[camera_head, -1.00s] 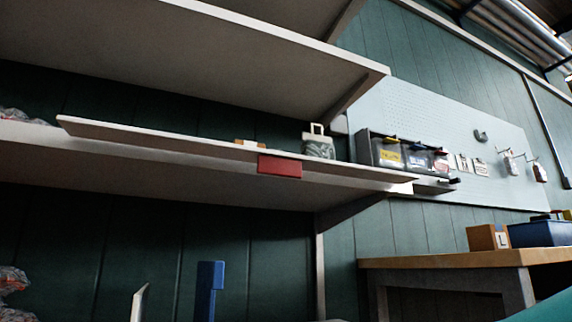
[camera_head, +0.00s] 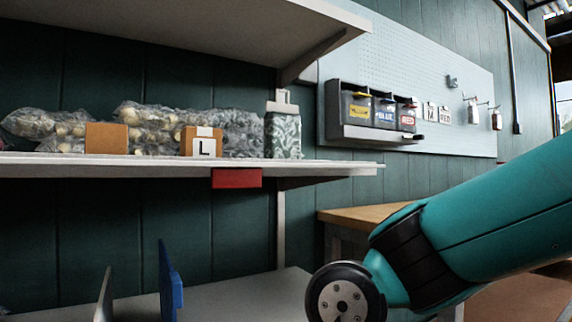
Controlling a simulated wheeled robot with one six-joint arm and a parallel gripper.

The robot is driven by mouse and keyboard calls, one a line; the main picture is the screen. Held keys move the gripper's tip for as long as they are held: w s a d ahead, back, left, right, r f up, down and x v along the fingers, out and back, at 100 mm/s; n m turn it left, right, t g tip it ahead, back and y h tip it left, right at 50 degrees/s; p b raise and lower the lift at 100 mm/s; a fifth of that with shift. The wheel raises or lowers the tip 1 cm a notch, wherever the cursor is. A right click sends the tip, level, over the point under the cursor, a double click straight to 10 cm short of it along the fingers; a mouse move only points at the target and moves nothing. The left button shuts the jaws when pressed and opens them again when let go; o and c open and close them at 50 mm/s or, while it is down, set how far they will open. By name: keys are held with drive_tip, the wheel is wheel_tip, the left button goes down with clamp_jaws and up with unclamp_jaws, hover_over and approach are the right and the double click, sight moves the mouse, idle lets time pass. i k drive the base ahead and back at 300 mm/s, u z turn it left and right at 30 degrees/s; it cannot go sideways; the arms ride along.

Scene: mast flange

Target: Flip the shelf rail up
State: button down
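The shelf rail (camera_head: 110,166) runs along the front edge of the middle shelf as a thin pale strip, seen nearly edge-on. It does not stand up in front of the goods on the shelf. A red tab (camera_head: 236,178) sits on the rail's front, right of its middle, hanging just below the edge line. My teal arm reaches in from the right, low in the view, and ends in a dark round joint below and right of the red tab, apart from it. My gripper is not in view.
On the shelf stand clear bags (camera_head: 147,118), a brown block (camera_head: 105,137), a box marked L (camera_head: 201,142) and a patterned container (camera_head: 283,134). An upper shelf (camera_head: 200,30) hangs above. A blue upright plate (camera_head: 170,282) stands below. Labelled bins (camera_head: 372,110) and a workbench (camera_head: 362,213) are right.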

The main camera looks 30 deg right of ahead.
sight(224, 174)
drive_tip(key=u, duration=1)
drive_tip(key=k, duration=0.4)
drive_tip(key=z, duration=1)
